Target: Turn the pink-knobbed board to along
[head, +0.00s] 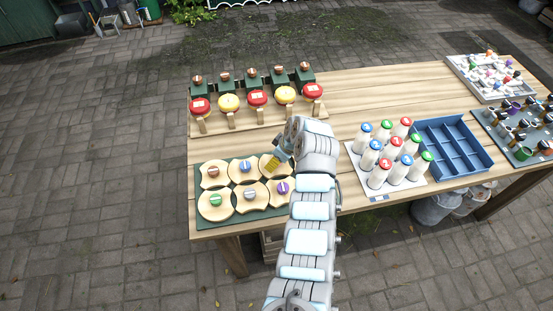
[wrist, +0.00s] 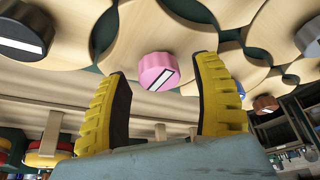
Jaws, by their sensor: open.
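The pink-knobbed board (wrist: 135,38) is pale wood with curved sides. Its pink knob (wrist: 157,72), marked with a slanted white stripe, shows in the middle of the wrist view. My gripper (wrist: 161,65) is open, its two yellow fingers to either side of the knob in the picture, with gaps on both sides. I cannot tell whether the fingertips reach down around the knob. In the head view my gripper (head: 271,164) is over the back right board of the green mat (head: 235,218), and it and my arm hide the pink knob.
Neighbouring boards carry knobs close by, among them a purple knob (head: 283,188) and a blue knob (head: 246,166). Behind is a rack with red and yellow round tops (head: 257,98). White bottles (head: 379,174) and a blue crate (head: 486,157) stand to the right.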

